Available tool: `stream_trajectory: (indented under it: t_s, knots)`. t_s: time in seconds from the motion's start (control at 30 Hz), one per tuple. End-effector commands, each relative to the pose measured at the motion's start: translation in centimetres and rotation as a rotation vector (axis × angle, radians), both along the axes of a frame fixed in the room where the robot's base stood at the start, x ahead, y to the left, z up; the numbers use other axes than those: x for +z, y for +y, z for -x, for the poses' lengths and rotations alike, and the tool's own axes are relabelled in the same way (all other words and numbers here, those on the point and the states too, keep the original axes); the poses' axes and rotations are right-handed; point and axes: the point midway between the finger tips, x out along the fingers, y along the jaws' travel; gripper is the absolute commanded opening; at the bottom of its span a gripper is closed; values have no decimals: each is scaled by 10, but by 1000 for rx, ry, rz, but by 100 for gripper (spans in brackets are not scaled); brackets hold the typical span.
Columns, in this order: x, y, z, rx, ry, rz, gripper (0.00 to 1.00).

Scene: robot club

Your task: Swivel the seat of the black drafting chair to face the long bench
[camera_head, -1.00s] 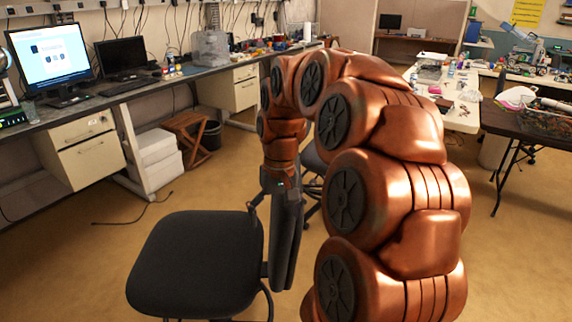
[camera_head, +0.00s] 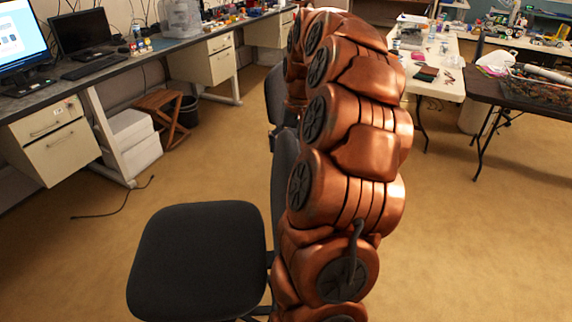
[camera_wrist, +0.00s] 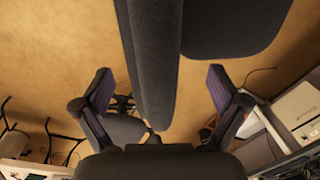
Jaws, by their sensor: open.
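The black drafting chair has its seat (camera_head: 195,260) at the lower left in the head view. Its backrest (camera_head: 283,165) stands upright at the seat's right edge, partly hidden by my arm, so the seat extends left from it. My gripper is hidden in the head view. In the wrist view my gripper (camera_wrist: 160,75) is open, with its two fingers spread on either side of the narrow dark backrest (camera_wrist: 155,50). No contact shows. The seat also shows at the upper right (camera_wrist: 228,25). The long bench (camera_head: 125,70) runs along the left wall in the head view.
A second dark chair (camera_head: 275,92) stands behind the drafting chair. A wooden stool (camera_head: 165,115), white boxes (camera_head: 130,140) and a cable (camera_head: 115,205) are near the bench. A dark folding table (camera_head: 500,92) is at right.

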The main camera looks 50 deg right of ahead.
Motion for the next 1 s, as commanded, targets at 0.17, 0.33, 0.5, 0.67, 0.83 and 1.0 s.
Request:
stream_trajectory:
  t_s: [0.17, 0.33, 0.5, 0.67, 0.83, 1.0]
  knots:
    - [-18, -1, 2, -7, 2, -3, 97]
    - [-40, 1, 1, -9, 2, -3, 97]
    - [-59, 3, -1, -7, 3, -2, 97]
    - [-68, 4, -2, -6, 0, 0, 97]
    - [-70, 4, -3, -4, -3, 1, 97]
    - [-70, 4, -3, -4, -2, 0, 95]
